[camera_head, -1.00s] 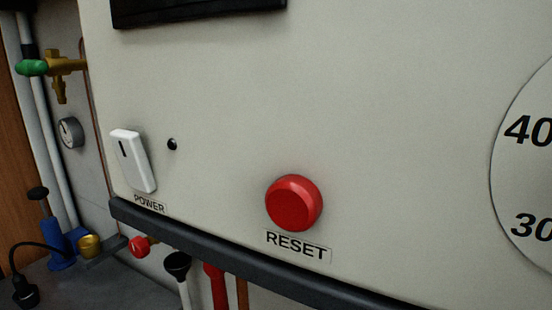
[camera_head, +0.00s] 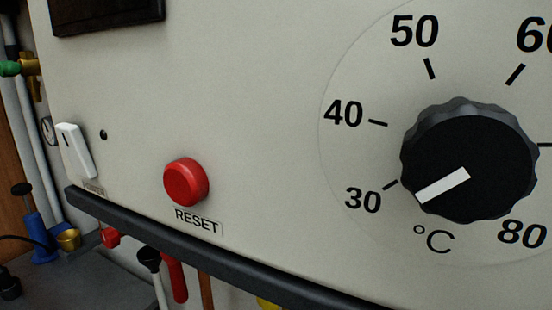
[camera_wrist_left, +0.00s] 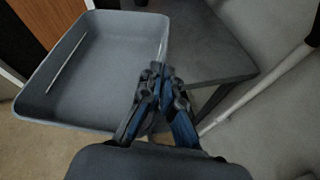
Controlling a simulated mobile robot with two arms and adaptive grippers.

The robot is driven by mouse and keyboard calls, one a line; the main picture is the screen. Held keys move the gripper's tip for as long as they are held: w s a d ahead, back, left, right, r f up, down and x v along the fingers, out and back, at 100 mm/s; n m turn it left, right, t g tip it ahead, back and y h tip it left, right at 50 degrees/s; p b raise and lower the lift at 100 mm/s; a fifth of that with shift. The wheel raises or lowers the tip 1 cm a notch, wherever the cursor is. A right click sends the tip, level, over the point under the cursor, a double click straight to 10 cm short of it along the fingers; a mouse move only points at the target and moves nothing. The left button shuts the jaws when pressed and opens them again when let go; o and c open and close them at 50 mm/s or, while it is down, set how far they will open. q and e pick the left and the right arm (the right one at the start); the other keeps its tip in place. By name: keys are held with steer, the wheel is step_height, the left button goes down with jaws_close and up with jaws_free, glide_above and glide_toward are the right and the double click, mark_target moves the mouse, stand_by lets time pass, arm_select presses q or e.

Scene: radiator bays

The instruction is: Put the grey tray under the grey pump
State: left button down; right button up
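The grey tray (camera_wrist_left: 62,108) shows in the left wrist view, an open rectangular box seen from above, with its hollow side up. My left gripper (camera_wrist_left: 157,72) is at the tray's right wall, its blue-and-black fingers close together and pinching the rim there. The tray appears held above the beige floor. The grey pump is not recognisable in either view. Neither gripper shows in the head view, and my right gripper is not in view.
A pale boiler panel fills the head view, with a black dial (camera_head: 470,160), a red reset button (camera_head: 186,182) and a white power switch (camera_head: 75,150). Pipes and a blue fitting (camera_head: 40,235) stand lower left. A dark grey surface (camera_wrist_left: 205,45) lies beside the tray.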

arm_select(q)
steer(key=w+d+r+m+t+h, duration=0.1)
steer(key=d+m+h, duration=0.4)
steer(key=d, duration=0.6)
steer(key=w+d+r+m+t+h, duration=0.2)
steer(key=d+r+m+t+h, duration=0.1)
steer(key=d, duration=0.7)
steer(key=shift+w+d+r+m+t+h, duration=0.15)
steer(key=shift+d+r+m+t+h, duration=0.25)
steer(key=shift+m+h, duration=0.6)
steer(key=shift+f, duration=0.1)
